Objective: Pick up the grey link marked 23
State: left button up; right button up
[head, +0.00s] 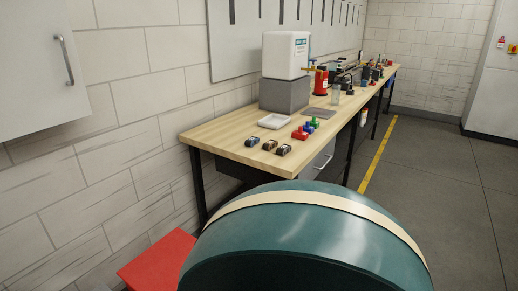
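I cannot make out a grey link marked 23 in the head view, and no marking is readable at this distance. Three small dark items (269,145) lie in a row near the front end of the wooden workbench (222,135); they are too small to tell what they are. Neither of my grippers is in view.
The bench also holds a white tray (274,121), red, blue and green pieces (300,133), a white container (285,55) on a grey block (284,94) and a red canister (321,82). A red surface (158,262) is lower left. Right floor is open.

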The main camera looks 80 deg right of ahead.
aim_at(284, 149)
jog(key=z, duration=2.65)
jog(key=i+l+z, duration=0.15)
jog(key=i, duration=1.15)
